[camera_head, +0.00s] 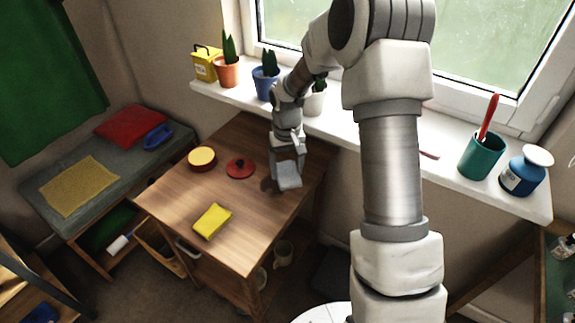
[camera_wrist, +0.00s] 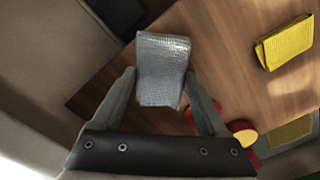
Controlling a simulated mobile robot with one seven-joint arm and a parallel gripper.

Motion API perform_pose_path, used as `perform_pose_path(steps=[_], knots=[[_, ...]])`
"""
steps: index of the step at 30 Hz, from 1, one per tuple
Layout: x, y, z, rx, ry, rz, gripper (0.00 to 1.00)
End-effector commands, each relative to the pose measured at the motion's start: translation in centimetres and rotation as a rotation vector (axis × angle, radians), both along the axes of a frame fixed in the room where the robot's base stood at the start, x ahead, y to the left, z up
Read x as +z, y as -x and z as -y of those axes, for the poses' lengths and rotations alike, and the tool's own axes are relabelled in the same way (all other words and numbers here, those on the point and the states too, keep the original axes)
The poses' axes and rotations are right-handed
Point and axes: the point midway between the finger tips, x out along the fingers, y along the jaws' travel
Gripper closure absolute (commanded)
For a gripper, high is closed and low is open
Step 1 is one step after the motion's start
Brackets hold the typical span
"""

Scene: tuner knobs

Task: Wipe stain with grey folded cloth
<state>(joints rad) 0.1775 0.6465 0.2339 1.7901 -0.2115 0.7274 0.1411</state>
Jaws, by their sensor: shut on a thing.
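The grey folded cloth (camera_head: 288,176) is held in my gripper (camera_head: 287,154) over the right part of the wooden table. In the wrist view the cloth (camera_wrist: 162,62) sits between the two fingers of my gripper (camera_wrist: 160,84), which is shut on it. A dark brown patch that looks like the stain (camera_head: 267,185) shows on the tabletop just left of the cloth. Part of it may be hidden behind the cloth. I cannot tell whether the cloth touches the table.
The wooden table (camera_head: 174,200) also bears a yellow folded cloth (camera_head: 212,221), a red lid (camera_head: 240,168) and a round red pot with a yellow top (camera_head: 202,157). Potted plants line the windowsill (camera_head: 340,122) behind. The table's middle is mostly clear.

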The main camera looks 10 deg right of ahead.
Motion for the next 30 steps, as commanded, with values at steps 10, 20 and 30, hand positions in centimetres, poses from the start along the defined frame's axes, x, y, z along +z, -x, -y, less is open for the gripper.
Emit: perform_pose_path(steps=[10,20,30], knots=[[-3.6,0.1,0.0,0.0,-0.001,-0.001,0.68],[-5.6,0.0,0.0,-0.001,-0.001,-0.001,0.68],[-5.6,0.0,0.0,-0.001,-0.001,-0.001,0.68]])
